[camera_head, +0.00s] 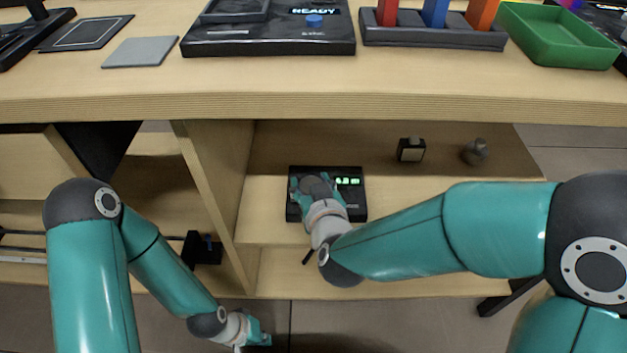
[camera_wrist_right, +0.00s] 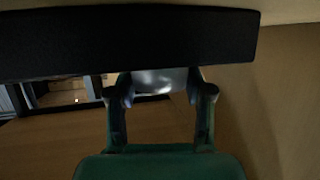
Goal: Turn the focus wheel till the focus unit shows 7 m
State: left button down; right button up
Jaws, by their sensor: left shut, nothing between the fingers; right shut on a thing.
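The focus unit (camera_head: 354,206) is a black box on the open shelf under the worktop. It has a small green lit display (camera_head: 348,181) whose digits are too small to read surely. My right gripper (camera_head: 314,180) reaches down onto the unit's left part and hides the wheel in the head view. In the right wrist view its two fingers are shut on a shiny grey round thing, the focus wheel (camera_wrist_right: 160,80), against the dark unit (camera_wrist_right: 130,38). My left gripper (camera_head: 258,338) hangs low at the bottom, away from the unit, shut and empty.
An upright panel (camera_head: 208,190) bounds the shelf on the left. The worktop's front edge (camera_head: 320,107) overhangs above. A green tray (camera_head: 565,38) lies on top.

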jog(key=shift+r, duration=0.1)
jog(key=shift+m+h, duration=0.4)
jog(key=shift+h, duration=0.1)
jog(key=o, duration=1.2)
jog(key=shift+c, duration=0.2)
jog(key=v, duration=0.7)
jog(key=shift+s+d, duration=0.1)
jog(key=shift+s, duration=0.15)
